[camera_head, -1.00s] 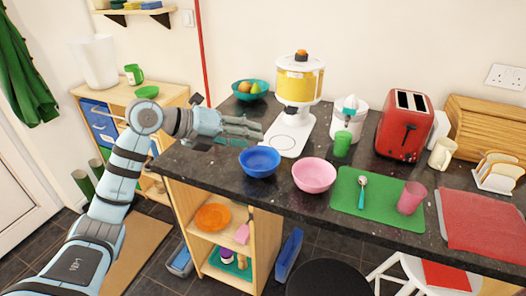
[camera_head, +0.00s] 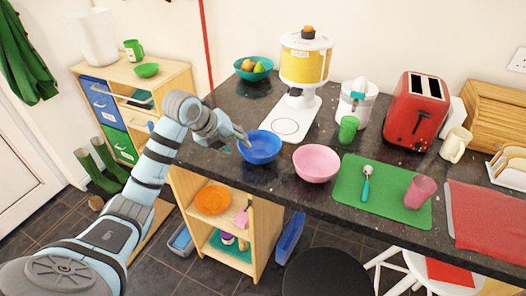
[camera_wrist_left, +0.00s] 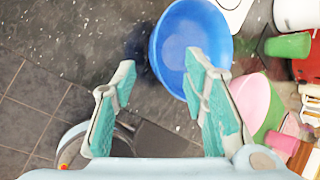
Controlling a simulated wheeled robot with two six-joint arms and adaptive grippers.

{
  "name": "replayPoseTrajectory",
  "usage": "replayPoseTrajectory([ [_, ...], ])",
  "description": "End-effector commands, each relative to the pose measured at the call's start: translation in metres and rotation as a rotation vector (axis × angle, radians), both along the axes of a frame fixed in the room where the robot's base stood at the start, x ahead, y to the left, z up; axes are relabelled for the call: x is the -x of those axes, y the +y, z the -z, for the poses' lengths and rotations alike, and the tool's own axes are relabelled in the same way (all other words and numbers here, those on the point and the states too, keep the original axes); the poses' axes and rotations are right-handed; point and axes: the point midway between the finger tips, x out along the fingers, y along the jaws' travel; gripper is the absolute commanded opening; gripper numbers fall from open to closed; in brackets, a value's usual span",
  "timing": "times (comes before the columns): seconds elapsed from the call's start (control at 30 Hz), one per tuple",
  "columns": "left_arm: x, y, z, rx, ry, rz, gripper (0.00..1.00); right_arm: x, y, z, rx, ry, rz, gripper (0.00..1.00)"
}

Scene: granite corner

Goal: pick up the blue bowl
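The blue bowl (camera_head: 260,148) stands upright on the dark granite counter, left of the pink bowl. My left gripper (camera_head: 243,140) is at the bowl's left rim in the head view, its fingers pointing down towards the counter. In the left wrist view the two teal-padded fingers (camera_wrist_left: 158,95) are spread wide apart with nothing between their pads, and the blue bowl (camera_wrist_left: 190,42) lies beyond them, partly behind the right-hand finger. Whether a finger touches the rim I cannot tell. My right gripper is not in view.
A pink bowl (camera_head: 317,164) stands close to the right of the blue one. A white and yellow dispenser (camera_head: 303,75) stands behind, with a green cup (camera_head: 348,130) nearby. A green mat (camera_head: 383,196) lies further right. The counter's front edge is close to the bowls.

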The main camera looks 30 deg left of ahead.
Motion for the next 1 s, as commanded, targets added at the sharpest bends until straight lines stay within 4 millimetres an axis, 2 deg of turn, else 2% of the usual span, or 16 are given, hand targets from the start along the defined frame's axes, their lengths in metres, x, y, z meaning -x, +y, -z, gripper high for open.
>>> replayPoseTrajectory([
  [0.3,-0.03,0.0,0.043,0.002,0.001,-0.001,0.4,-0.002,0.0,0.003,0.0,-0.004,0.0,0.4],
  [0.53,-0.033,0.0,0.046,-0.002,-0.002,0.0,0.4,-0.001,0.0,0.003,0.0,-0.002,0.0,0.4],
  [0.8,-0.033,0.0,0.046,0.0,-0.002,0.001,0.0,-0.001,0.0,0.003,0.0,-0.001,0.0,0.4],
  [1.0,-0.034,0.0,0.045,0.0,-0.003,0.001,0.0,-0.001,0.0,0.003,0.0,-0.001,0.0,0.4],
])
